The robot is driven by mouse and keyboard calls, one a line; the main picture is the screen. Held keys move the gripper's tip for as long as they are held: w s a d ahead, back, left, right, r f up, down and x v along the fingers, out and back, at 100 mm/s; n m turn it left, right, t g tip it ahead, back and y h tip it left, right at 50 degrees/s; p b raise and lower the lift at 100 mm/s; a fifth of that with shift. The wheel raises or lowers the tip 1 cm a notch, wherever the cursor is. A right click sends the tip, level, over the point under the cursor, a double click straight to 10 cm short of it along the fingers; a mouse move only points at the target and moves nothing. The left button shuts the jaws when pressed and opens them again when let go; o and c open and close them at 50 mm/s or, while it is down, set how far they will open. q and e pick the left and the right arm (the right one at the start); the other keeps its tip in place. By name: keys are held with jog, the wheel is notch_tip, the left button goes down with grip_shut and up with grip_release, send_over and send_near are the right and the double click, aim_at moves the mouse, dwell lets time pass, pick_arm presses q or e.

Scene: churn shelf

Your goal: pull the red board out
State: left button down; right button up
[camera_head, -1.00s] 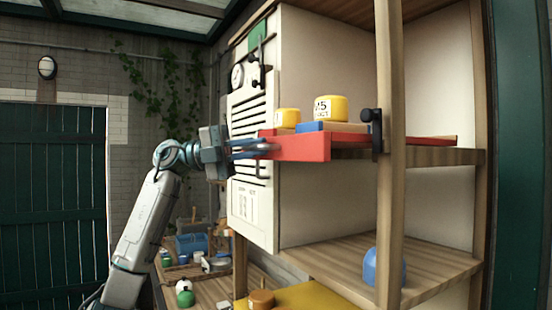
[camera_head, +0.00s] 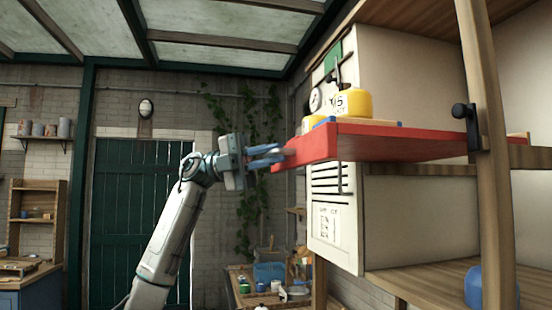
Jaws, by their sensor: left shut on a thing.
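The red board (camera_head: 400,144) juts out of the shelf unit toward the left, level, with its other end still on the middle shelf. A yellow weight-like tub (camera_head: 353,103) stands on a blue and wooden piece (camera_head: 375,123) on top of it. My right gripper is not in view.
A dark post clamp (camera_head: 466,112) sits on the wooden shelf post (camera_head: 484,200) close by the board. A blue rounded object (camera_head: 490,287) stands on the lower shelf (camera_head: 420,278). A cluttered bench (camera_head: 300,300) is below.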

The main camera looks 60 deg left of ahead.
pick_arm(q)
jog(key=c, duration=1.8)
grip_release()
jog(key=shift+o, duration=0.2)
jog(key=shift+a, duration=0.1)
jog(key=b+v, duration=0.1)
jog(key=v, duration=0.9)
jog(key=shift+s+a, duration=0.2)
jog(key=shift+a, duration=0.1)
jog(key=shift+f, duration=0.1)
